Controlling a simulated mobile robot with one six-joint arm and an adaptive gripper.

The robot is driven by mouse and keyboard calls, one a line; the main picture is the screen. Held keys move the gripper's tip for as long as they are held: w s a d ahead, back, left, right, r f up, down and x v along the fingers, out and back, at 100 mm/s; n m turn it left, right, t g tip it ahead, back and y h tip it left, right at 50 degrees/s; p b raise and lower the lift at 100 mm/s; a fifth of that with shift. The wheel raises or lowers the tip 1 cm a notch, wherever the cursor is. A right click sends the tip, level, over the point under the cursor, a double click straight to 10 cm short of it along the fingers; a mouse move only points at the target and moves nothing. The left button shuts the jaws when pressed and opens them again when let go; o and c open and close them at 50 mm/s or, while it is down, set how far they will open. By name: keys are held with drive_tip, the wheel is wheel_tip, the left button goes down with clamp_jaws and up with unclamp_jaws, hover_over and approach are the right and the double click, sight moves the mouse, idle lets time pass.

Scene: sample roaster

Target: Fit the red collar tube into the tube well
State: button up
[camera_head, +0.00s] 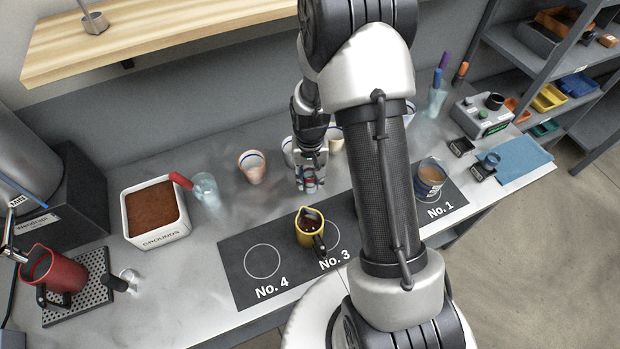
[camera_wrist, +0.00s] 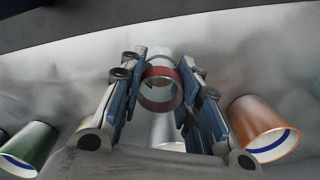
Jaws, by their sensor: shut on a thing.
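The red collar tube (camera_wrist: 160,90) is a clear tube with a red band. In the wrist view it sits between the two fingers of my gripper (camera_wrist: 160,78), with its round open end facing the camera. In the head view my gripper (camera_head: 310,172) is shut on it above the grey counter, behind the dark mat; only a little of the tube (camera_head: 311,184) shows between the fingers. I cannot tell for sure which thing is the tube well. A grey box (camera_head: 482,116) with a black round fitting on top stands at the right.
A yellow pitcher (camera_head: 311,228) and a cup (camera_head: 429,178) stand on the dark mat (camera_head: 240,285). A blue cloth (camera_head: 522,160) lies at the right.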

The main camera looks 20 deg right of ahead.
drive_tip(key=shift+f, duration=0.2)
drive_tip(key=o, duration=1.1)
drive_tip(key=shift+c, duration=0.2)
